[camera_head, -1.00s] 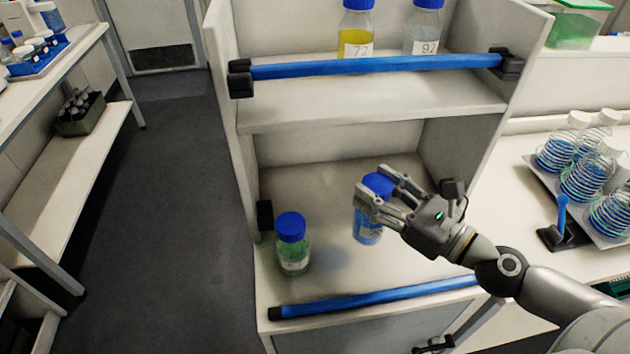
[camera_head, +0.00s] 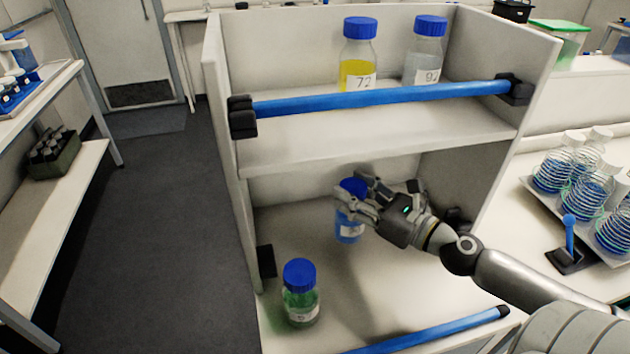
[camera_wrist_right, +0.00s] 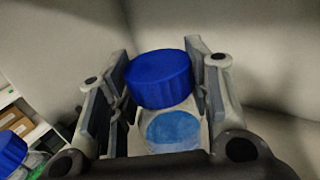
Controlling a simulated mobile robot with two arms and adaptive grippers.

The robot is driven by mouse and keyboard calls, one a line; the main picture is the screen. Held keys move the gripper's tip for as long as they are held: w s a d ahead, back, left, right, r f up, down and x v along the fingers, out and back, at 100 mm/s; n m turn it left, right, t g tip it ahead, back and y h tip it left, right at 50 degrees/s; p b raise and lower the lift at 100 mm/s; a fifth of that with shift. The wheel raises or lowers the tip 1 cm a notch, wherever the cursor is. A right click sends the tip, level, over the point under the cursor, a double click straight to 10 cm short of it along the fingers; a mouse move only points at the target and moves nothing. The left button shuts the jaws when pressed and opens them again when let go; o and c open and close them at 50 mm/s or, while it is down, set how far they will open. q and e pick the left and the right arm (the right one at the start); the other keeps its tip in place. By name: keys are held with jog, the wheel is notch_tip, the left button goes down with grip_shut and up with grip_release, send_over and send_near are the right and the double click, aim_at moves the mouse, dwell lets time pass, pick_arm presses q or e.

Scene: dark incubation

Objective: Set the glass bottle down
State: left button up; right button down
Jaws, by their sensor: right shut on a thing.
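A glass bottle with blue liquid and a blue cap (camera_head: 349,228) is in the lower bay of the shelf unit, toward the back. My right gripper (camera_head: 353,193) reaches in from the right and is shut around this bottle just below its cap. The bottle looks upright; I cannot tell whether its base touches the shelf floor (camera_head: 420,285). In the right wrist view, the blue cap (camera_wrist_right: 159,79) sits between the two fingers, with blue liquid below. My left gripper is not in view.
A green-liquid bottle (camera_head: 300,300) stands at the front left of the lower bay. A blue rail (camera_head: 440,330) crosses the bay's front. Above are another blue rail (camera_head: 380,98), a yellow bottle (camera_head: 357,65) and a clear bottle (camera_head: 424,60). Shelf floor right of the green bottle is free.

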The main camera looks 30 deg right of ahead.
jog(key=w+a+f+p, duration=0.2)
jog(key=w+a+f, duration=0.1)
jog(key=w, duration=0.7)
jog(key=shift+w+a+f, duration=0.15)
jog(key=shift+a+f, duration=0.05)
jog(key=shift+a, duration=0.1)
jog(key=shift+f, duration=0.1)
jog(key=c, duration=0.7)
grip_release()
jog(key=shift+f, duration=0.1)
jog(key=shift+c, duration=0.2)
